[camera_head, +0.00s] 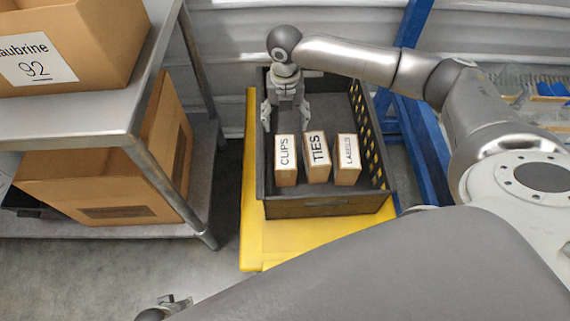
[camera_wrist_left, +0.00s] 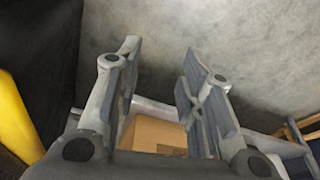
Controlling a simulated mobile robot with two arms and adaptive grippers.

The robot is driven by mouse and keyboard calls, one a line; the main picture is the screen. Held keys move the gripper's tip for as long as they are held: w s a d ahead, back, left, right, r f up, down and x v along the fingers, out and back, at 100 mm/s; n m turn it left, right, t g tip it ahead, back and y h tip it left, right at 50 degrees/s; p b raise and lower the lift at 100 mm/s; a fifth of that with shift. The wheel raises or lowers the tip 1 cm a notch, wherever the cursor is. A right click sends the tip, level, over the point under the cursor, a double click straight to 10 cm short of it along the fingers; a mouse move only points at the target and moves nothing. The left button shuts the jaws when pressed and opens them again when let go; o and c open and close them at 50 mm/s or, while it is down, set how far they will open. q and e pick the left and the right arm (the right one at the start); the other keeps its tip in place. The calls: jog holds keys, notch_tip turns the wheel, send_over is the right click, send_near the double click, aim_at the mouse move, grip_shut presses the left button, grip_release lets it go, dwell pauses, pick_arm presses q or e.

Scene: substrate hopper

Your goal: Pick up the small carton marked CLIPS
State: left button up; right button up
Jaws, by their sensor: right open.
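The small carton marked CLIPS (camera_head: 285,160) stands at the left of a row of three cartons in a dark crate (camera_head: 320,209). Beside it are the cartons marked TIES (camera_head: 318,158) and LABELS (camera_head: 347,160). My right gripper (camera_head: 286,121) points down inside the crate, just behind the CLIPS carton in the picture, with its fingers spread and nothing between them. Whether it touches the carton is unclear. My left gripper (camera_wrist_left: 160,55) is open and empty in the left wrist view, over grey floor. Only a small part of it shows at the bottom of the head view.
The crate stands on a yellow platform (camera_head: 258,250). At left, a metal shelf (camera_head: 70,118) holds a large box (camera_head: 70,40) marked 92, with another big box (camera_head: 115,195) below. Blue metal posts (camera_head: 425,140) stand at right. Grey floor is clear between shelf and platform.

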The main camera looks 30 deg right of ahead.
jog(key=b, duration=0.4)
send_over(285, 151)
notch_tip(285, 151, down, 5)
jog(key=shift+f, duration=0.15)
notch_tip(285, 151, down, 3)
jog(key=b, duration=0.3)
jog(key=shift+f, duration=0.1)
pick_arm(q)
notch_tip(285, 151, up, 12)
jog(key=t, duration=0.1)
pick_arm(e)
jog(key=shift+f+b, duration=0.25)
jog(key=shift+b, duration=0.05)
notch_tip(285, 151, down, 5)
jog(key=shift+f+b, duration=0.1)
jog(key=shift+b, duration=0.65)
notch_tip(285, 151, down, 5)
jog(key=shift+f+b, duration=0.1)
jog(key=shift+b, duration=0.65)
pick_arm(q)
jog(key=w+d+r+t+h, duration=0.1)
jog(key=w+d+t, duration=0.1)
jog(key=w+t, duration=0.2)
jog(key=w, duration=0.3)
jog(key=shift+w+r, duration=0.15)
jog(key=shift+w, duration=0.1)
pick_arm(e)
jog(key=c, duration=1)
